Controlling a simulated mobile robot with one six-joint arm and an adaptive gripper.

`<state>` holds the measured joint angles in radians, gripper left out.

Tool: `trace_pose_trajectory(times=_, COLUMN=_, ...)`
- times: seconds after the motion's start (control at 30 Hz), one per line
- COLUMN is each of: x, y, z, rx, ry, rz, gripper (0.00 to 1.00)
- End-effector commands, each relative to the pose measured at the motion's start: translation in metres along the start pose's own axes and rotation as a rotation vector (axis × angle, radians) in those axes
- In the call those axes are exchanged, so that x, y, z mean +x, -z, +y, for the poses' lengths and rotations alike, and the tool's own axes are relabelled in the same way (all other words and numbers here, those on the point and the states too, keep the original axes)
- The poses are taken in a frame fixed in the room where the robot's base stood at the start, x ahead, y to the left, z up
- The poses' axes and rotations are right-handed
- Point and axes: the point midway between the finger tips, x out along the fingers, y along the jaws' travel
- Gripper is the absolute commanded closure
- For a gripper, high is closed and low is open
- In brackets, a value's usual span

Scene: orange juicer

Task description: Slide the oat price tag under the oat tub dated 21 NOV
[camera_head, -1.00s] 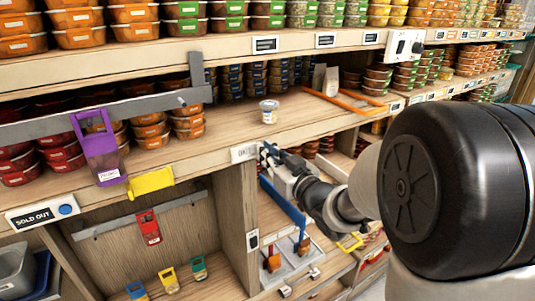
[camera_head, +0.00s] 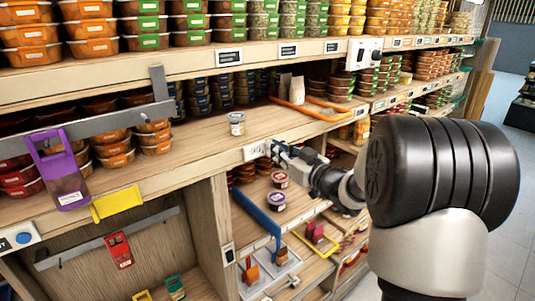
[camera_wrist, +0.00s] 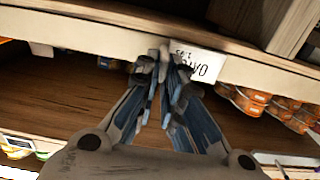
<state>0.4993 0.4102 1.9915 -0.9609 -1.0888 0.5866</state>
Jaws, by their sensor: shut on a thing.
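A white price tag (camera_head: 256,151) sits against the front edge of the upper wooden shelf. In the wrist view the tag (camera_wrist: 207,66) appears upside down with dark print that I cannot fully read. My gripper (camera_head: 277,150) is shut on the tag's end, and its blue-grey fingers (camera_wrist: 165,65) meet there in the wrist view. A single small tub (camera_head: 237,127) with a pale lid stands on the shelf board, behind and slightly left of the tag. Its date is too small to read.
Orange rails (camera_head: 310,108) lie on the shelf at right. A purple holder (camera_head: 60,170) and a yellow tag (camera_head: 117,204) hang at left. The shelf board around the lone tub is clear.

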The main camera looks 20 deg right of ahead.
Motion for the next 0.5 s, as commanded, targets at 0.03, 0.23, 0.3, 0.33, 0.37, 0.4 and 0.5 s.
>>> trace_pose_trajectory(times=0.03, x=0.0002, y=0.0017, z=-0.0001, rx=-0.002, ry=0.001, rz=0.003, gripper=1.0)
trace_pose_trajectory(times=0.23, x=0.0003, y=0.0018, z=-0.0006, rx=-0.002, ry=0.001, rz=0.003, gripper=0.91)
trace_pose_trajectory(times=0.3, x=0.0003, y=0.0017, z=-0.0007, rx=-0.002, ry=0.001, rz=0.003, gripper=0.86)
trace_pose_trajectory(times=0.33, x=0.0003, y=0.0016, z=-0.0007, rx=-0.002, ry=0.001, rz=0.002, gripper=0.84)
trace_pose_trajectory(times=0.37, x=0.0003, y=0.0015, z=-0.0008, rx=-0.002, ry=0.001, rz=0.002, gripper=0.82)
trace_pose_trajectory(times=0.4, x=0.0003, y=0.0013, z=-0.0008, rx=-0.002, ry=0.001, rz=0.002, gripper=0.79)
trace_pose_trajectory(times=0.5, x=0.0002, y=0.0009, z=-0.0009, rx=-0.002, ry=0.001, rz=0.001, gripper=0.73)
